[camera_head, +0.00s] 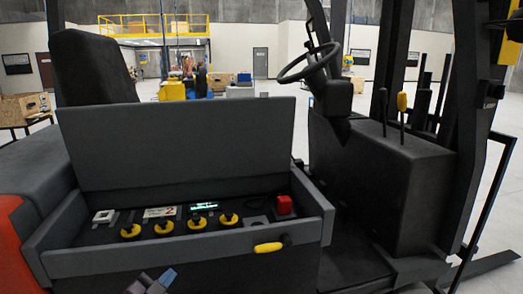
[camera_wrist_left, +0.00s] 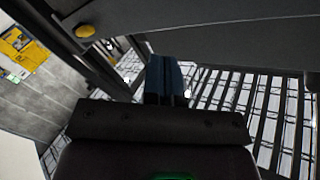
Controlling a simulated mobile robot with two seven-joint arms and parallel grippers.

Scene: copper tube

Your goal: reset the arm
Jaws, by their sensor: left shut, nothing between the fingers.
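My left gripper (camera_head: 151,283) shows at the bottom edge of the head view, with blue-grey fingers, below and in front of the open compartment of a forklift. Its blue fingers also show in the left wrist view (camera_wrist_left: 165,80), close together with nothing between them. The rest of the left arm is out of the head view. My right gripper is in neither view. No copper tube can be made out.
The compartment (camera_head: 178,248) holds several yellow knobs, a small green display (camera_head: 204,206) and a red button (camera_head: 284,204). A yellow handle (camera_head: 268,247) sits on its front. The raised lid (camera_head: 180,145), seat (camera_head: 92,70) and steering wheel (camera_head: 310,62) stand behind or beside it.

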